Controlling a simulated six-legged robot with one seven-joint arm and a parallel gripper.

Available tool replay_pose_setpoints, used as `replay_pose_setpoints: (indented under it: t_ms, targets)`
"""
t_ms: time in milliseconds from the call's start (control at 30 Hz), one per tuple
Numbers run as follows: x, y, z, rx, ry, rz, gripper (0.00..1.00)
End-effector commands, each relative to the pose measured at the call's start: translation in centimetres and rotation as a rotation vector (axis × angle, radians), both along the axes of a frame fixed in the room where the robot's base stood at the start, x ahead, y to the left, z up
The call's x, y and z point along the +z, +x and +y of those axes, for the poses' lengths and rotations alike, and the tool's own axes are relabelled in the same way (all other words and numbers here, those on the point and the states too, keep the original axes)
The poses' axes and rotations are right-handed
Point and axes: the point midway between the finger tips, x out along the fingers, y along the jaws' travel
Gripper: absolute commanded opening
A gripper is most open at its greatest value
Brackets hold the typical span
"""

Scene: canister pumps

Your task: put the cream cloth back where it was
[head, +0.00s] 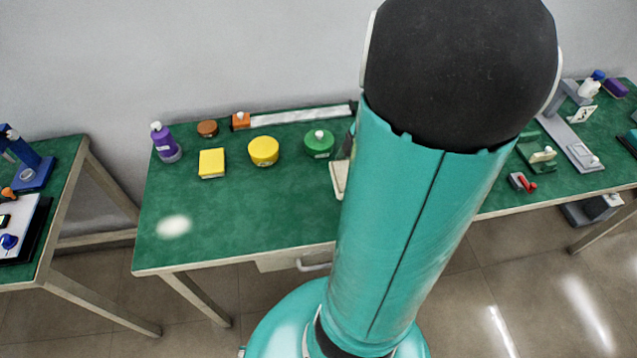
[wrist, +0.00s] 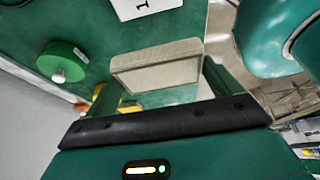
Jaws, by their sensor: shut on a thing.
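My gripper (wrist: 160,90) is shut on the cream cloth (wrist: 155,72), a flat folded slab between its two dark green fingers in the wrist view. The green table top shows around the cloth; I cannot tell whether the cloth touches it. In the head view my arm hides the gripper. A pale cream flat thing (head: 338,178) shows there beside my arm, partly covered; I cannot tell for sure whether it is the cloth.
A green canister (head: 320,143) stands nearby, also in the wrist view (wrist: 64,62). A white card marked 1 (wrist: 145,5) lies by the cloth. A yellow tub (head: 263,151), yellow block (head: 211,163) and purple bottle (head: 165,143) stand farther left. The table's front left is clear.

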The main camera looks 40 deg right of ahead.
Motion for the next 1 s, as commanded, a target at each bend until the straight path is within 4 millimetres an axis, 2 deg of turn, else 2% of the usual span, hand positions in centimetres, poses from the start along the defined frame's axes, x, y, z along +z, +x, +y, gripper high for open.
replay_pose_setpoints:
  t_ms: [100, 300, 400, 567, 800, 1000]
  targets:
    - [-1.3, 2.8, 0.6, 0.005, 0.004, 0.000, 0.72]
    - [-4.9, 5.7, 1.3, 0.004, 0.005, 0.002, 0.72]
    - [-6.0, 6.7, 1.5, 0.003, 0.003, 0.001, 0.72]
    - [-6.9, 7.5, 1.6, 0.003, 0.001, 0.000, 0.72]
    - [-10.0, 7.6, 1.7, 0.000, 0.003, 0.002, 0.72]
    - [-10.1, 7.6, 1.6, 0.001, -0.001, 0.001, 0.72]
